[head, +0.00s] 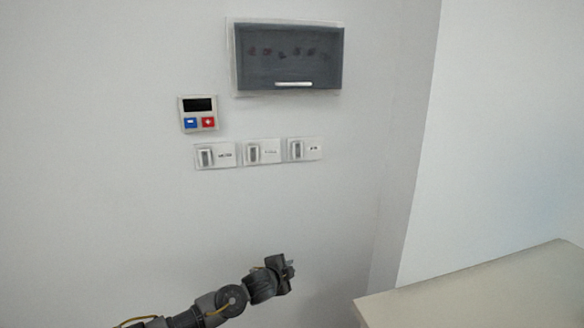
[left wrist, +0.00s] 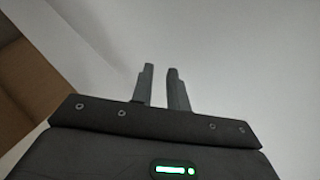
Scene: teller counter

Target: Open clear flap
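A wall box with a dark see-through flap (head: 287,58) hangs high on the white wall in the head view. The flap is shut, with a pale bar handle (head: 294,84) along its lower edge. Several small dark reddish shapes show dimly behind it. My left gripper (head: 289,264) is low in the head view, well below the box and apart from it. In the left wrist view its two fingers (left wrist: 161,88) stand a small gap apart with nothing between them. My right gripper is not in view.
A small panel (head: 198,114) with a dark display and blue and red buttons sits left of the box. Three labelled wall switches (head: 262,151) sit in a row below. A pale counter (head: 480,288) and a wall corner stand at right. The wall around my left gripper is bare.

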